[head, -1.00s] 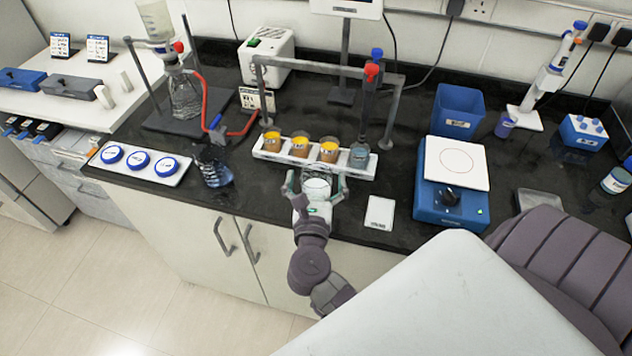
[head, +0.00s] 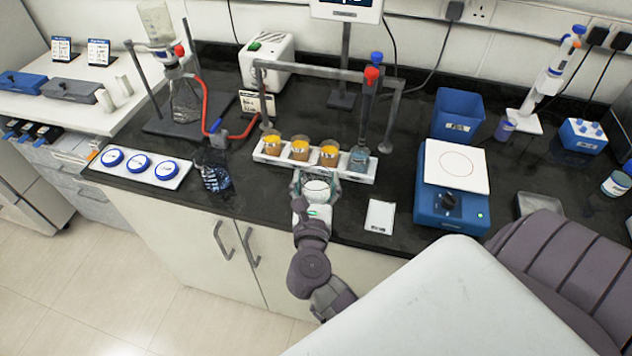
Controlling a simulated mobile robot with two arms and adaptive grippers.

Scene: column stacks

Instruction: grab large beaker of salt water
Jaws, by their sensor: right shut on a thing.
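The large beaker (head: 317,190) is clear glass with pale content, in the middle of the head view near the bench's front edge. It stands just in front of the white rack of small cups. My right gripper (head: 316,182) reaches in from the front and is shut on the beaker, with a finger on each side. The gripper and wrist hide the beaker's lower front, so I cannot tell whether its base touches the bench.
The white rack (head: 270,157) holds several cups with yellow content close behind the beaker. A grey frame (head: 325,69) spans over it. A white card (head: 380,216) and a blue balance (head: 450,199) lie to the right.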

